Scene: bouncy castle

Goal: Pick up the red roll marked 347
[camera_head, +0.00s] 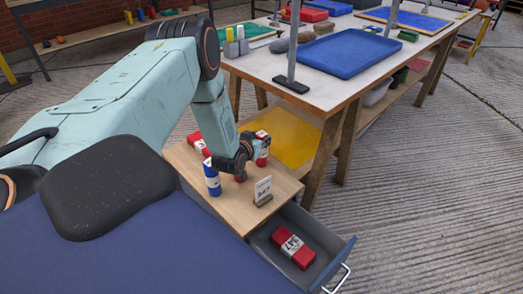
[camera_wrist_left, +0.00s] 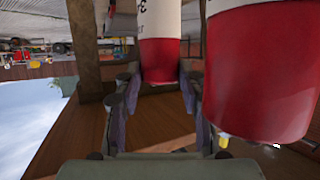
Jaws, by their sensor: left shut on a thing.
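A red roll with a white label (camera_head: 293,247) lies in the open grey drawer; its label seems to read 347. My left gripper (camera_head: 240,174) points down at the top of the small wooden cabinet, away from that drawer roll. In the left wrist view the left gripper (camera_wrist_left: 160,105) is shut on a red roll with a white band (camera_wrist_left: 158,58), whose number I cannot read. The head view mostly hides this held roll behind the gripper. Another red-and-white roll (camera_wrist_left: 262,75) stands close beside the fingers. My right gripper is not in view.
On the cabinet top (camera_head: 228,213) stand a blue roll (camera_head: 212,180), red rolls (camera_head: 198,144) (camera_head: 262,150) and a card in a holder (camera_head: 263,190). The drawer (camera_head: 333,250) juts out at the front. A long workbench with a blue tray (camera_head: 348,53) stands behind. Concrete floor is clear at right.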

